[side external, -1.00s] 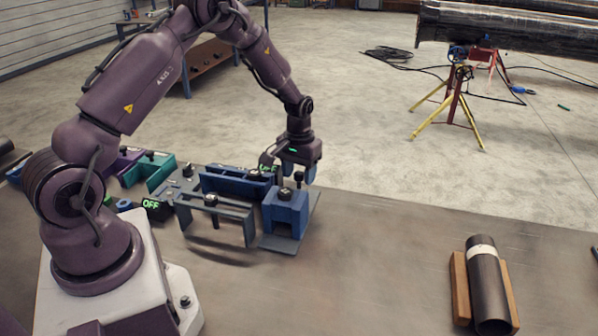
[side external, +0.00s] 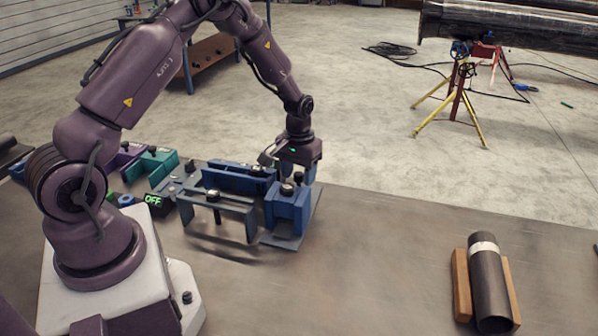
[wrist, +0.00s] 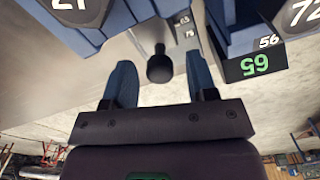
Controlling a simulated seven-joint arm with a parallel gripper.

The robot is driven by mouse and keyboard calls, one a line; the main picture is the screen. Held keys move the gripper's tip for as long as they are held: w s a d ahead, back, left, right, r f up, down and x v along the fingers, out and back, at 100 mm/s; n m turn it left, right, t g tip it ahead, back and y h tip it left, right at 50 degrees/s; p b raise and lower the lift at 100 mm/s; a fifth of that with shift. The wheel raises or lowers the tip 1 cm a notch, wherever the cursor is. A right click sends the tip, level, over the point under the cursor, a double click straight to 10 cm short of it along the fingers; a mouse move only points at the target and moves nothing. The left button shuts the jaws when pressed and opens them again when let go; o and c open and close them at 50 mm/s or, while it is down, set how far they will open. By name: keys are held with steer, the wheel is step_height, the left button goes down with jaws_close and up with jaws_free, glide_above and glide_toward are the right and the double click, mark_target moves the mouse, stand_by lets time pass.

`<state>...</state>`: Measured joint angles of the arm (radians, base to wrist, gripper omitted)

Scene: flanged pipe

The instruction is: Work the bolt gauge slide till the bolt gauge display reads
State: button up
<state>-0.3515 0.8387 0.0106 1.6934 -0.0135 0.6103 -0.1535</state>
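My gripper (side external: 300,168) is over the right end of the blue fixtures on the bench, pointing down. In the wrist view its two blue fingers (wrist: 160,80) are spread, with a dark round-headed knob (wrist: 160,66) between them and a visible gap on each side. Beside them is a dark display (wrist: 254,64) lit with green digits that look like 65 as pictured. Which gauge part the knob belongs to is not clear. In the side view the blue block (side external: 289,212) stands below the gripper, which partly covers the fixtures behind it.
A grey bridge-shaped fixture (side external: 221,208) and a long blue fixture (side external: 238,180) stand close by. Another display (side external: 153,200) reads OFF. Teal fixtures (side external: 152,167) are at left. A dark pipe (side external: 489,285) lies in a wooden cradle at right, with clear bench between.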

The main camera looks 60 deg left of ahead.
step_height(320, 180, up, 13)
stand_by(0.7)
steer(key=s+d+r+m+t, duration=0.2)
steer(key=s+d+r+m, duration=0.1)
steer(key=s+d+r, duration=0.4)
steer(key=s+d+r+m+t, duration=0.3)
steer(key=s+d+r, duration=0.5)
steer(key=s, duration=0.6)
steer(key=shift+d+t, duration=0.15)
steer(key=shift+t, duration=0.15)
